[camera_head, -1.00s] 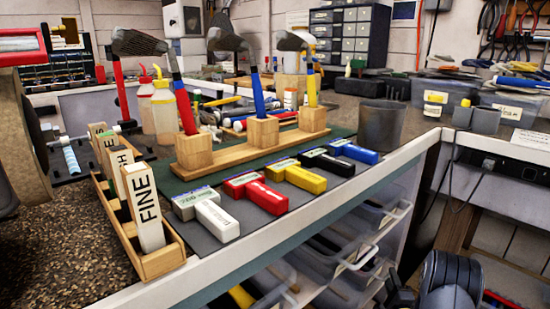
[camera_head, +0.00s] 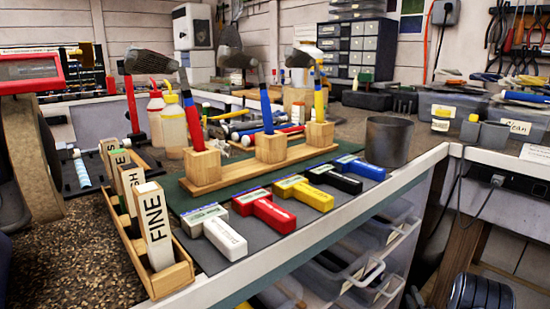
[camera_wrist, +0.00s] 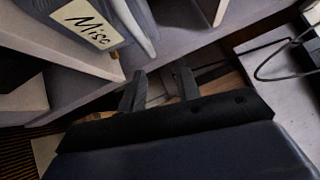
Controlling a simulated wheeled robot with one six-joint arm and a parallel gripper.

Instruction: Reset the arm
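My gripper (camera_wrist: 160,88) shows in the wrist view. Its two dark fingers are apart with nothing between them, so it is open and empty. It hangs in front of pale shelving, near a grey bin labelled "Misc" (camera_wrist: 92,24). In the head view the gripper is not visible; a dark rounded part at the lower right corner looks like my arm.
On the bench are a tray of labelled blocks, including "FINE" (camera_head: 155,225), several coloured T-shaped pieces such as the red one (camera_head: 264,208), and a dark cup (camera_head: 388,142). Clear drawers (camera_head: 345,268) sit below the bench edge. A cable (camera_wrist: 285,55) hangs at the wrist view's right.

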